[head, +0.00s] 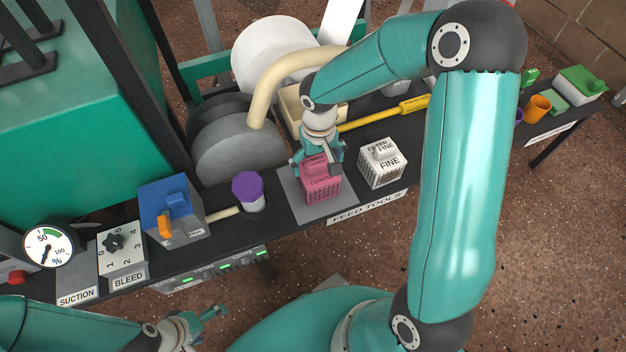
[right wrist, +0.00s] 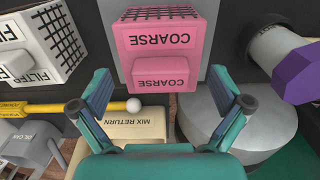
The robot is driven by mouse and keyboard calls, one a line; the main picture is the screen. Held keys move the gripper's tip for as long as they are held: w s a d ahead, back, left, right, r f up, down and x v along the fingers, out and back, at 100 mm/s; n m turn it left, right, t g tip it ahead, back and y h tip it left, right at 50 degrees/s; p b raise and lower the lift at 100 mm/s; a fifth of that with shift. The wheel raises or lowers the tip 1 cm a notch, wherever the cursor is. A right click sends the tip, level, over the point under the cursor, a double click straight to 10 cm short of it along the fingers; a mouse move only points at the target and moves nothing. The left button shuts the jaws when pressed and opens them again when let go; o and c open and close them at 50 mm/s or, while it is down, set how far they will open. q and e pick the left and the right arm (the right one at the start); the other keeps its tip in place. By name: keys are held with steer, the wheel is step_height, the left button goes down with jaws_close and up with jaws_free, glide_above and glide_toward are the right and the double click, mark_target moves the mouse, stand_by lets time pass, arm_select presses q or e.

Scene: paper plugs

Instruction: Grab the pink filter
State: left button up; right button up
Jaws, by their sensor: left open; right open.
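The pink filter (head: 321,182), a box with mesh sides marked COARSE, stands on a grey plate (head: 300,207) on the black bench. In the right wrist view the pink filter (right wrist: 160,45) is ahead of the fingers, with its raised handle block facing them. My right gripper (head: 318,160) is over the filter's top, coming from behind in the head view. In the right wrist view its fingers (right wrist: 163,92) are open on either side of the handle's line, with nothing between them. My left gripper (head: 195,325) is open and empty at the bottom left, away from the bench.
A white filter (head: 382,164) marked FINE stands just right of the pink one. A purple-capped cylinder (head: 248,190) and a blue-topped box (head: 172,208) stand to the left. A yellow-handled tool (head: 385,113) and a cream MIX RETURN tray (right wrist: 128,128) lie behind.

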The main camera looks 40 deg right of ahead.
mark_target(317, 172)
step_height(317, 172, down, 4)
steer(key=shift+w+f+b, duration=0.1)
steer(key=shift+b, duration=0.5)
steer(key=c, duration=0.9)
steer(key=shift+r, duration=0.25)
